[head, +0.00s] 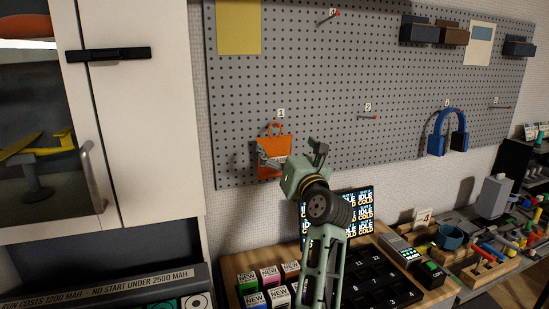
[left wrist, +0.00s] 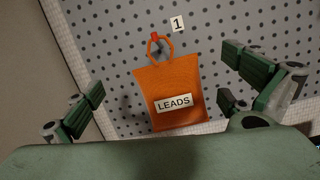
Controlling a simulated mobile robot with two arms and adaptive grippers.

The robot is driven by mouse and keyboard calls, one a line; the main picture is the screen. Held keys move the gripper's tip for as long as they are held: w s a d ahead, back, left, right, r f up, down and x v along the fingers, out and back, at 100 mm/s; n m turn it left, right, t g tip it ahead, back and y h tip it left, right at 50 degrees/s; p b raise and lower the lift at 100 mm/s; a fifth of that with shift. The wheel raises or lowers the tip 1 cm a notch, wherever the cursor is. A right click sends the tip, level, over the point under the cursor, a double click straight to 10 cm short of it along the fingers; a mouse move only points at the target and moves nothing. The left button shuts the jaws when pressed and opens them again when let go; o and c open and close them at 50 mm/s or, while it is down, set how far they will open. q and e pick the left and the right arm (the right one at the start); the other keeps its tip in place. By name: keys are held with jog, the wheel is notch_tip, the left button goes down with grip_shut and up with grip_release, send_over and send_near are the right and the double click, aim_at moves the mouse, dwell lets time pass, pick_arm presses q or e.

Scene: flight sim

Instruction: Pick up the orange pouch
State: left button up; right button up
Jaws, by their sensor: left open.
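The orange pouch (head: 273,148) hangs by its loop from a hook on the grey pegboard, under the label 1. In the left wrist view the pouch (left wrist: 168,92) faces me, with a white LEADS label low on its front and its loop over a red-tipped hook (left wrist: 155,37). My left gripper (head: 290,155) is in front of the pouch and covers part of it in the head view. In the left wrist view its fingers (left wrist: 165,92) are spread wide to either side of the pouch, apart from it. My right gripper is not in view.
The pegboard (head: 350,80) holds other numbered hooks, a blue headset (head: 447,132) and dark boxes (head: 420,31). A white cabinet (head: 140,120) stands at the left. Below, the bench carries small NEW boxes (head: 270,276), a screen (head: 352,212) and many tools.

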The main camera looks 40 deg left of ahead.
aim_at(276, 146)
pick_arm(q)
jog(key=w+a+p, duration=0.1)
jog(key=a, duration=0.1)
jog(key=w+a+f+n+h+p, duration=0.1)
jog(key=a, duration=0.1)
jog(key=w+a+n+g+h+p, duration=0.1)
jog(key=w+a, duration=0.1)
jog(key=shift+a+f+p, duration=0.3)
jog(key=shift+a+p, duration=0.1)
jog(key=shift+w+a, duration=0.1)
jog(key=shift+a, duration=0.2)
jog(key=shift+w+a+f, duration=0.1)
jog(key=shift+a+f, duration=0.1)
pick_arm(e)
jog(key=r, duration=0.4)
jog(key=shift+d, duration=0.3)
pick_arm(q)
jog(key=shift+d, duration=0.1)
jog(key=shift+c, duration=0.5)
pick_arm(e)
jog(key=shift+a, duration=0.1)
